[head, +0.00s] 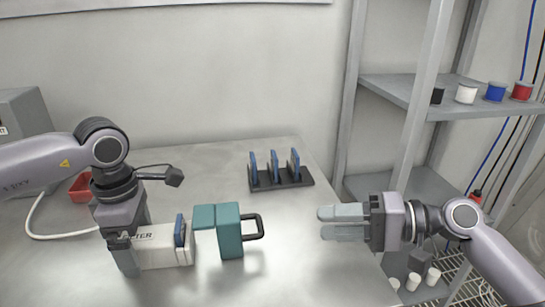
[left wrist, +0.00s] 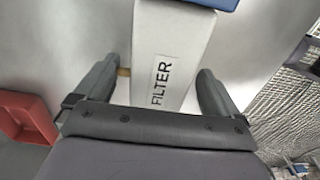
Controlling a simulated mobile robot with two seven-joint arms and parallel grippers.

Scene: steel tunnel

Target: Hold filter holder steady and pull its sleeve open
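The filter holder's white body (head: 163,246), lettered FILTER, lies on the table at left centre. In the left wrist view the white body (left wrist: 172,45) runs between my left gripper's fingers. A blue plate (head: 180,232) stands at its right end. Just right of this is the teal sleeve (head: 229,232) with a black loop handle (head: 256,228) on its right side. My left gripper (left wrist: 160,80) is over the holder with fingers astride it; a gap shows on the left side. My right gripper (head: 340,222) is empty, right of the handle and apart from it, its fingers slightly apart.
A dark rack (head: 282,178) with several upright blue plates stands behind the sleeve. A red bin (head: 80,188) and a grey box (head: 24,128) are at the left. A metal shelf (head: 428,97) with spools stands at the right. The front right table is clear.

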